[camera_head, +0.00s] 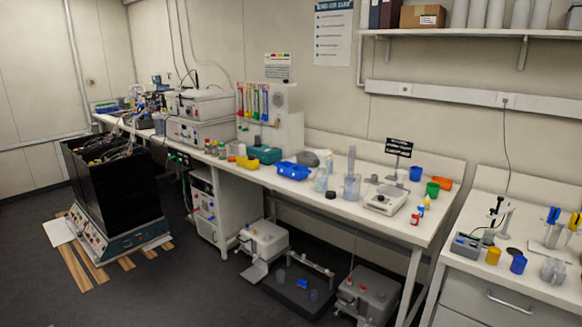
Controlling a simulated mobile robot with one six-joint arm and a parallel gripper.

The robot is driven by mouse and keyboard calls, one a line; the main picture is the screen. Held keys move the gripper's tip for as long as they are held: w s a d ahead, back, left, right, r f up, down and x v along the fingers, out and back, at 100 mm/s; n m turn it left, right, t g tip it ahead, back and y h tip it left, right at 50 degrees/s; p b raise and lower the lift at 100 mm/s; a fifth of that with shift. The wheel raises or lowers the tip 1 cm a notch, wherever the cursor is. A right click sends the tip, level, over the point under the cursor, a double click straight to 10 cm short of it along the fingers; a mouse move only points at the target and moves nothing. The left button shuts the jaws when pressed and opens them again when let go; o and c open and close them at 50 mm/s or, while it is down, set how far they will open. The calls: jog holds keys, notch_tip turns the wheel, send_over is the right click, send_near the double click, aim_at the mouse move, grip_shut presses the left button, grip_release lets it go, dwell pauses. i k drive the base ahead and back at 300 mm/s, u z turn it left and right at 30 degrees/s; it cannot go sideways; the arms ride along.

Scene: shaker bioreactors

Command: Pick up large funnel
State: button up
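I cannot pick out a large funnel for certain from this distance. A rounded grey object (309,159) lies on the long bench, behind the blue tray (293,170); its shape is too small to name. Clear tall glassware (351,185) stands to the right of it, with a clear bottle (321,181) between. A small pale object (401,175) stands behind the white balance-like device (384,199); I cannot tell what it is. My gripper is not in view.
The long white bench (345,218) runs along the wall. A side bench (510,270) stands at right, with cups and small instruments. A black shaker unit (115,192) stands on the floor at left. Grey equipment (368,294) sits under the bench. Dark floor (190,285) is clear in front.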

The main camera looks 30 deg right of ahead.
aim_at(323, 161)
jog(key=z, duration=0.1)
jog(key=k, duration=0.2)
jog(key=u, duration=0.5)
jog(key=i, duration=1.95)
jog(key=z, duration=1.15)
jog(key=i, duration=1.05)
jog(key=z, duration=0.3)
